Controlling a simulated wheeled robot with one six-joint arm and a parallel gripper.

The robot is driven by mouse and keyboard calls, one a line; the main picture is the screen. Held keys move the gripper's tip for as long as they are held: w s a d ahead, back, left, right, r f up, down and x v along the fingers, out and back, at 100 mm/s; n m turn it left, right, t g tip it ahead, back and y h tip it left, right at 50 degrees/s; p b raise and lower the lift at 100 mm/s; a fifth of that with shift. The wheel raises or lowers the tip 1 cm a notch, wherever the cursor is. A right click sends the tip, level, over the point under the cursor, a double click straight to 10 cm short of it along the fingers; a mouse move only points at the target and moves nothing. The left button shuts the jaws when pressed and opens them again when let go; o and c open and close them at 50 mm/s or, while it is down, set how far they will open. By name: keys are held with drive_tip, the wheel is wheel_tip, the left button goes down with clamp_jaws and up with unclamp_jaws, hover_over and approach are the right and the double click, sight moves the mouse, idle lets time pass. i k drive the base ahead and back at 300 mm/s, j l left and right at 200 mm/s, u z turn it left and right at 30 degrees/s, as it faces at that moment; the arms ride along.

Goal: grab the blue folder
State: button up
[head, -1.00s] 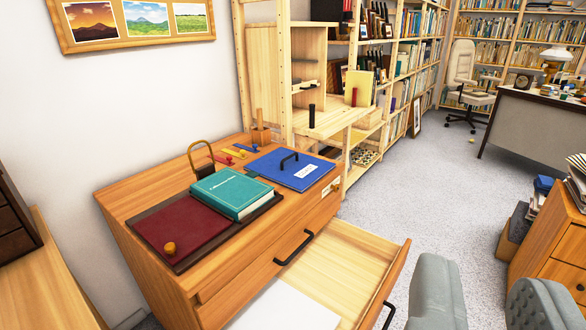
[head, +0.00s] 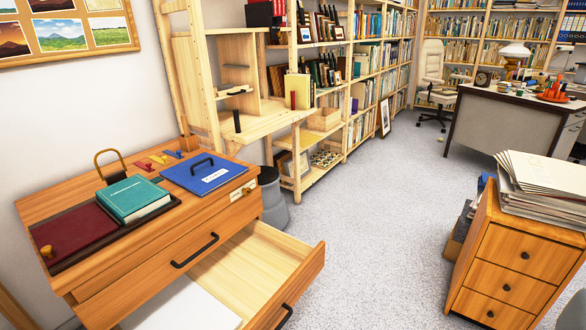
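The blue folder (head: 196,176) lies flat on top of the wooden dresser (head: 168,228), near its right end. It has a black handle (head: 203,162) on its upper face and a white label (head: 216,174). A teal book (head: 133,198) lies to its left, partly on a dark board that also bears a dark red panel (head: 72,230). My gripper is not in the head view, so its state and any contact are hidden.
The dresser's drawer (head: 262,260) is pulled out, jutting into the floor space. A small wooden cabinet (head: 515,262) topped with paper stacks stands at right. Shelves (head: 345,110) line the back. Grey carpet (head: 370,215) between is clear.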

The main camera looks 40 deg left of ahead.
sight(203, 173)
drive_tip(key=i+l+z, duration=0.35)
drive_tip(key=i+z, duration=0.15)
drive_tip(key=i, duration=0.15)
drive_tip(key=i+u, duration=0.4)
drive_tip(key=i+l+u, duration=0.15)
drive_tip(key=i+u, duration=0.25)
drive_tip(key=i+j+u, duration=0.1)
drive_tip(key=u, duration=0.35)
drive_tip(key=i+u, duration=0.25)
drive_tip(key=u, duration=0.2)
drive_tip(key=i+u, duration=0.2)
drive_tip(key=u, duration=0.3)
drive_tip(key=i+u, duration=0.2)
drive_tip(key=u, duration=0.25)
drive_tip(key=i+u, duration=0.35)
